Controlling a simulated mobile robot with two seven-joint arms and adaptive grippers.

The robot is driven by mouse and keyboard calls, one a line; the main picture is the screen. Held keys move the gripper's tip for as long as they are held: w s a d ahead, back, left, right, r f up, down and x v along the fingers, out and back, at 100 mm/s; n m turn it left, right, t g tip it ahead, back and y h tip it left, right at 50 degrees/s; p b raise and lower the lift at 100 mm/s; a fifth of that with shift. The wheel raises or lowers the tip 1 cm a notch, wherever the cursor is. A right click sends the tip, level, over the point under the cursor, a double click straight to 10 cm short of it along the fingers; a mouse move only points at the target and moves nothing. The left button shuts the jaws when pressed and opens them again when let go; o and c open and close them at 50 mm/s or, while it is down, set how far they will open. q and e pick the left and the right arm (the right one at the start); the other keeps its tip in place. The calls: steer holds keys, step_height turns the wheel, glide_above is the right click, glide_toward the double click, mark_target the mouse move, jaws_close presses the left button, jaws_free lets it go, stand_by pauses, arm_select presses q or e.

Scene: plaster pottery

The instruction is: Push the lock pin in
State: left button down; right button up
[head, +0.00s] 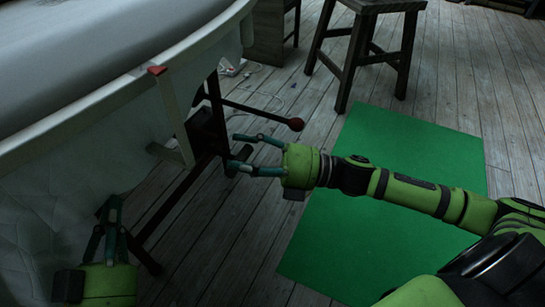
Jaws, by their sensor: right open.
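My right gripper (234,152) reaches in from the right with its two fingers spread apart. It points left at the dark stand (214,98) under the large pale vessel, and nothing shows between its fingertips. A dark block (205,130) sits on the stand just left of these fingertips. I cannot make out the lock pin for certain. My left gripper (108,211) points up at the lower left, in front of the vessel's pale side; its finger gap is unclear.
The large pale vessel (110,92) with a rim fills the left side; a small red piece (157,70) sits on its rim. A wooden stool (368,45) stands at the back. A green mat (355,215) lies on the plank floor under my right arm.

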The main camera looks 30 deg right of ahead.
steer(key=v, duration=1.1)
steer(key=shift+s+d, duration=0.1)
stand_by(0.4)
